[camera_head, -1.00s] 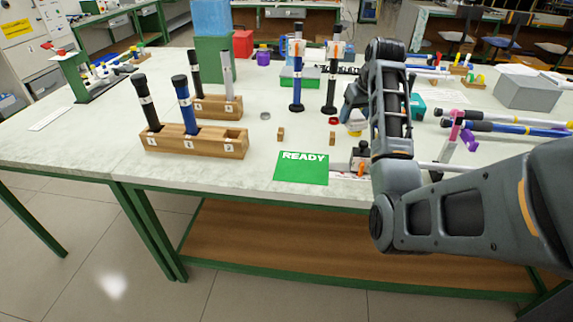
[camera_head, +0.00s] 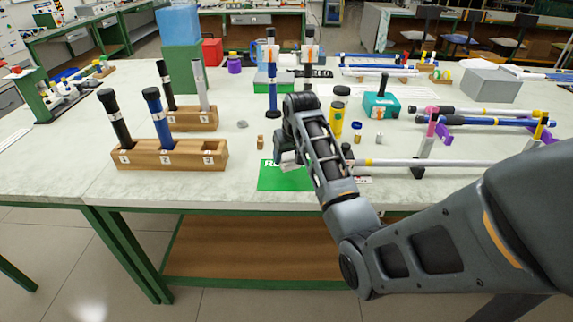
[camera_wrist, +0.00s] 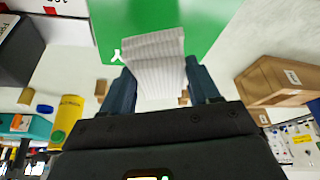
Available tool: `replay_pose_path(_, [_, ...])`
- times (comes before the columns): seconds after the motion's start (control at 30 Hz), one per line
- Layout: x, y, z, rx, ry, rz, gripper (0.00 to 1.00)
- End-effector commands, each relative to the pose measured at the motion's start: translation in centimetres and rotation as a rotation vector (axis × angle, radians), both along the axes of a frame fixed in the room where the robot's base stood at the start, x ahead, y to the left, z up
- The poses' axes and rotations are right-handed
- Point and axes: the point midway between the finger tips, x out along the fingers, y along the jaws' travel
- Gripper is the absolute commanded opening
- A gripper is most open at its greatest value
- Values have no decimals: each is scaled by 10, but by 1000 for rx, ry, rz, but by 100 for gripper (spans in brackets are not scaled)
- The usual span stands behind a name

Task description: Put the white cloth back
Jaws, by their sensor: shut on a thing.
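My gripper (camera_wrist: 160,84) is shut on the white cloth (camera_wrist: 154,62), a pale, ribbed, folded piece between its two dark fingers in the wrist view. The cloth is over the green READY mat (camera_wrist: 222,32); I cannot tell whether it touches it. In the head view my arm covers the right part of the mat (camera_head: 285,181) and some of its lettering. A small edge of the cloth (camera_head: 288,157) shows beside my wrist there; the fingers are hidden.
A wooden rod block (camera_head: 170,157) with black and blue rods stands left of the mat. A yellow bottle (camera_head: 337,118) and a teal box (camera_head: 381,106) stand behind and to the right. A long white rod (camera_head: 430,163) lies on supports to the right. The table's front edge is close.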

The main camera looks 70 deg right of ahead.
Motion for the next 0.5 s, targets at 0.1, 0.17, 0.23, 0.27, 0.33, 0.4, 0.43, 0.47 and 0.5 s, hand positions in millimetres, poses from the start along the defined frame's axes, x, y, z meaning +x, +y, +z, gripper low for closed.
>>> replay_pose_path(0.1, [3,4,-5,1,1,0,28])
replay_pose_path(0.17, [2,4,-11,2,2,-1,28])
replay_pose_path(0.23, [2,5,-22,4,3,-1,28])
replay_pose_path(0.27, [2,5,-26,3,3,-1,28])
replay_pose_path(0.33, [2,4,-35,2,2,0,28])
replay_pose_path(0.4, [2,4,-41,1,1,0,28])
replay_pose_path(0.43, [3,4,-42,1,1,0,28])
replay_pose_path(0.47, [3,4,-43,0,0,-1,28])
replay_pose_path(0.5, [3,4,-43,0,0,-1,28])
